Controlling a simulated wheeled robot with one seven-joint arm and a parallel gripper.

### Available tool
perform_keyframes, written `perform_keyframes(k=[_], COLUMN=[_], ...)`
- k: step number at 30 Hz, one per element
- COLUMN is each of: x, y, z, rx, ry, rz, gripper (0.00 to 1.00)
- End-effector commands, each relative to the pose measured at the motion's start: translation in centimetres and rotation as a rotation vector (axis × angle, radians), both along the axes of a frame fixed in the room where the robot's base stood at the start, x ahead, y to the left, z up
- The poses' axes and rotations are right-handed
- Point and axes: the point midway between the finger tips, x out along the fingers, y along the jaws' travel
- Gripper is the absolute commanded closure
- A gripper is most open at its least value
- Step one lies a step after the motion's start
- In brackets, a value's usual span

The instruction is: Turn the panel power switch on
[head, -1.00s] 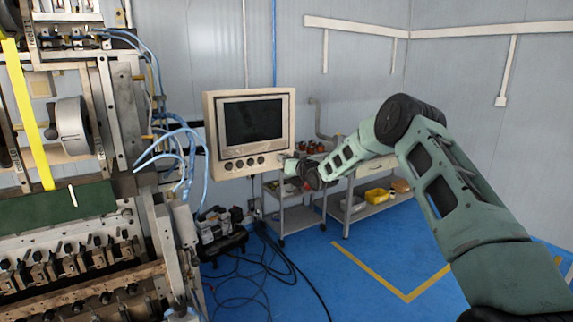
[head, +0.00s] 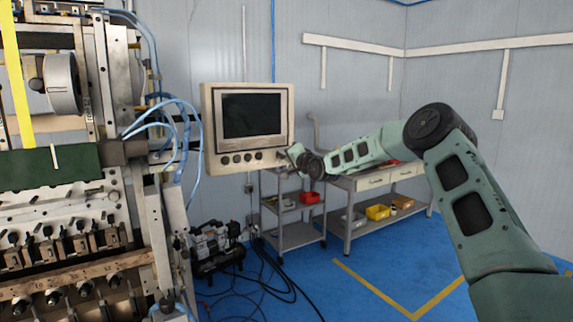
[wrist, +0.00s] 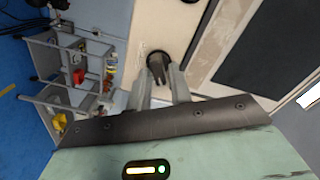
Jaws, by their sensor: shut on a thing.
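The control panel (head: 208,115) is a beige box with a dark screen (head: 252,114) and a row of several dark round knobs (head: 237,158) below it. My gripper (head: 287,154) is at the panel's lower right corner in the head view. In the wrist view, the two grey fingers of my gripper (wrist: 160,84) are shut on a dark switch knob (wrist: 157,62) on the beige panel face (wrist: 204,62). The dark screen also shows at the right there. In the head view my gripper hides this knob. I cannot tell its on or off position.
The coil winding machine (head: 120,80) with blue hoses stands at the left. Grey shelving (head: 300,238) and a workbench (head: 375,182) with coloured bins stand behind my arm. Cables lie on the blue floor (head: 330,295). Open floor shows at the right.

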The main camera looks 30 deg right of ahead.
Motion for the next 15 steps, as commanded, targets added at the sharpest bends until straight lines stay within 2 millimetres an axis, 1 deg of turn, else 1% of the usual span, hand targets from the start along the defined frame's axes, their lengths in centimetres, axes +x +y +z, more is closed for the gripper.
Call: perform_keyframes(k=[1, 9, 15], x=[-0.02, 0.01, 0.01], y=[-0.2, -0.25, -0.22], z=[-0.45, -0.61, -0.61], rx=[0.046, 0.285, 0.418], ry=[0.0, 0.008, 0.013], rz=[-0.003, -0.002, -0.001], gripper=[1.0, 1.0, 1.0])
